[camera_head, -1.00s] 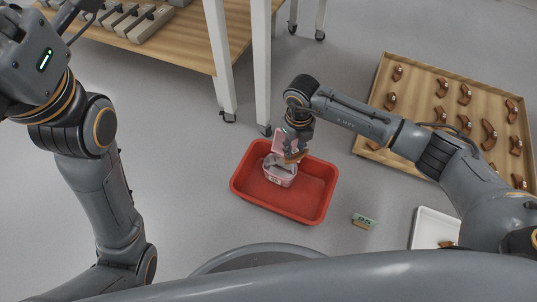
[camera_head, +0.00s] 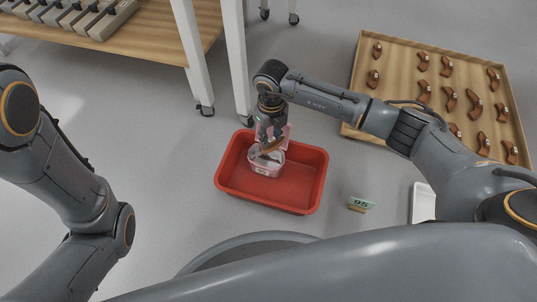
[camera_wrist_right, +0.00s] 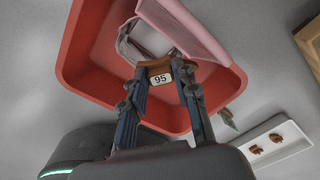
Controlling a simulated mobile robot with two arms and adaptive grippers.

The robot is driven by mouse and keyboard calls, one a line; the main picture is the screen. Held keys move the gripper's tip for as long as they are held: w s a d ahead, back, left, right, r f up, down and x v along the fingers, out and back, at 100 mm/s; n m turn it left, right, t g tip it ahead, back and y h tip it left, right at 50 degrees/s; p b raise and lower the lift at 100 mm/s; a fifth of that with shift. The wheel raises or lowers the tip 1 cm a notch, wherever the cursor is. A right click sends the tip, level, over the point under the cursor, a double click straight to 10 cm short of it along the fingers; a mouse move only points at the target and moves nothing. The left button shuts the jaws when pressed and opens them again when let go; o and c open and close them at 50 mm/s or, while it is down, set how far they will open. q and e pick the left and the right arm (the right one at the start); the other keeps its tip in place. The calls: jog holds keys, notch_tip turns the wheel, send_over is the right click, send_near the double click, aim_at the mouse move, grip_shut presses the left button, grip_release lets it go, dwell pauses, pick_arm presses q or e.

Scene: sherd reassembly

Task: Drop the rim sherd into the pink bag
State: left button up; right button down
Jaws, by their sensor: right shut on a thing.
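The rim sherd (camera_head: 272,146), a curved brown piece with a label reading 95, is held in my right gripper (camera_head: 269,140). In the right wrist view, the sherd (camera_wrist_right: 149,66) sits between the two fingertips of the gripper (camera_wrist_right: 163,78). The pink bag (camera_head: 265,168) stands open inside the red tray (camera_head: 305,197), left of its middle. The sherd is over the bag's opening; the exact height is hard to tell. The bag (camera_wrist_right: 185,28) also shows beyond the sherd in the wrist view. My left gripper is out of view; only left arm links show.
A green card reading 95 (camera_head: 361,204) stands on the floor right of the red tray. A white tray (camera_head: 422,205) lies farther right; the wrist view shows two sherds in it. A wooden tray (camera_head: 393,48) holds several sherds. A shelf table (camera_head: 150,48) stands behind left.

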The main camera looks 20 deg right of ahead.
jog(key=c, duration=0.9)
grip_release()
jog(key=shift+c, duration=0.2)
notch_tip(320, 180, up, 12)
